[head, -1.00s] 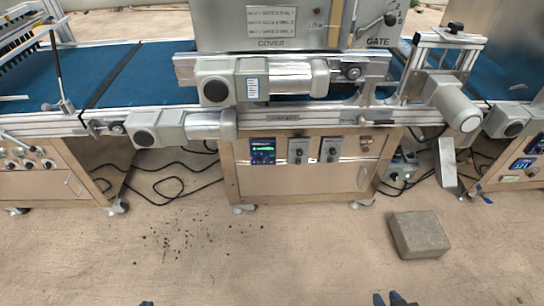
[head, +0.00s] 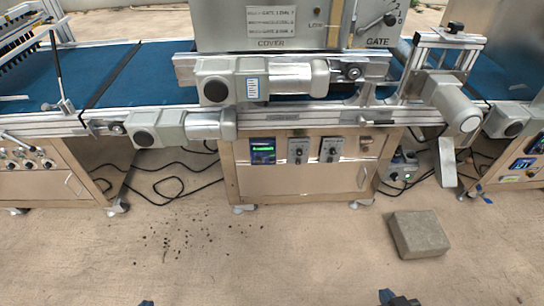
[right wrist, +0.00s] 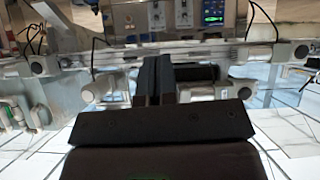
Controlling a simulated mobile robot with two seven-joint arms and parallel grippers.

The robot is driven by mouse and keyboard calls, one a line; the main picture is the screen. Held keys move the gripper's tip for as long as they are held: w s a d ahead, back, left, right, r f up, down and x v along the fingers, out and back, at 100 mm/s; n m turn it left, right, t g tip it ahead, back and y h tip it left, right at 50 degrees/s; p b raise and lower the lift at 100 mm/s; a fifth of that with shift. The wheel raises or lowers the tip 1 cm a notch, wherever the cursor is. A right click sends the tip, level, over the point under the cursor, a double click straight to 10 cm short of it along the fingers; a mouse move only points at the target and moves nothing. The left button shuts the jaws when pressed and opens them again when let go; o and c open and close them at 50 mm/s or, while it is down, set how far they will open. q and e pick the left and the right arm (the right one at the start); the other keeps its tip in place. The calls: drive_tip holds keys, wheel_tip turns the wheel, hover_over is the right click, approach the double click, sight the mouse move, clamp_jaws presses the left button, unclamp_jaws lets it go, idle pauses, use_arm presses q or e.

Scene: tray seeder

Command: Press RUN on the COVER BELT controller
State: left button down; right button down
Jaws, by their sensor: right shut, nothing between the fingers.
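A controller with a dark face and a lit green display (head: 262,151) sits at the left of the front panel, under the machine marked COVER. Its lettering is too small to read, so I cannot make out RUN. It also shows as a lit display at the top of the right wrist view (right wrist: 213,11). My right gripper (head: 398,298) is at the bottom edge of the head view, well short of the panel. In the right wrist view its dark fingers (right wrist: 153,78) are together and empty. Only a dark tip of my left gripper (head: 146,302) shows at the bottom.
Two grey dial boxes (head: 299,151) (head: 331,149) sit right of the display. Motor housings (head: 262,79) and a conveyor rail (head: 285,115) project above the panel. A grey block (head: 419,235) lies on the floor at right. Cables and dark crumbs lie at left.

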drive_tip(key=shift+s+f, duration=0.15)
drive_tip(key=shift+s, duration=0.2)
idle(0.3)
